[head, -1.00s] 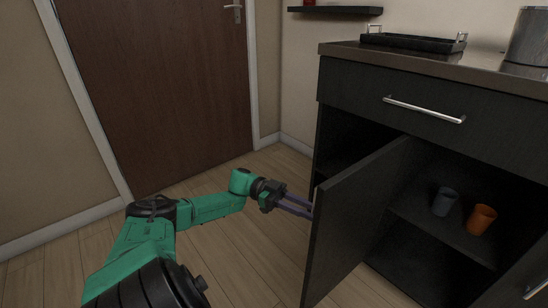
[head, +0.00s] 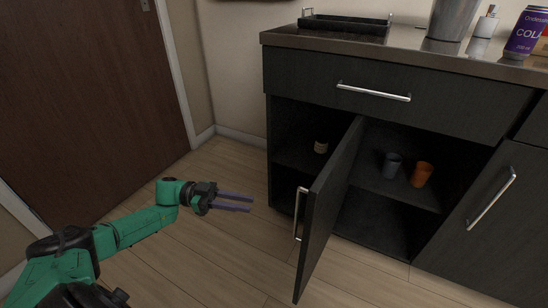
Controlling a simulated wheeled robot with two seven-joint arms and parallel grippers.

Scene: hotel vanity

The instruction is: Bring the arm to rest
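My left arm comes in from the lower left of the head view. Its gripper (head: 250,203) points right over the wooden floor, with two purple fingers a small gap apart. It looks open, with nothing between the fingers. It is left of the open cabinet door (head: 327,215) and its handle (head: 299,213), apart from both. My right gripper is not in view.
The black cabinet (head: 385,125) stands at the right with one door swung out. Inside are a blue-grey cup (head: 391,165), an orange cup (head: 421,175) and a small pale item (head: 321,147). A tray (head: 345,25) lies on top. Floor around the gripper is clear.

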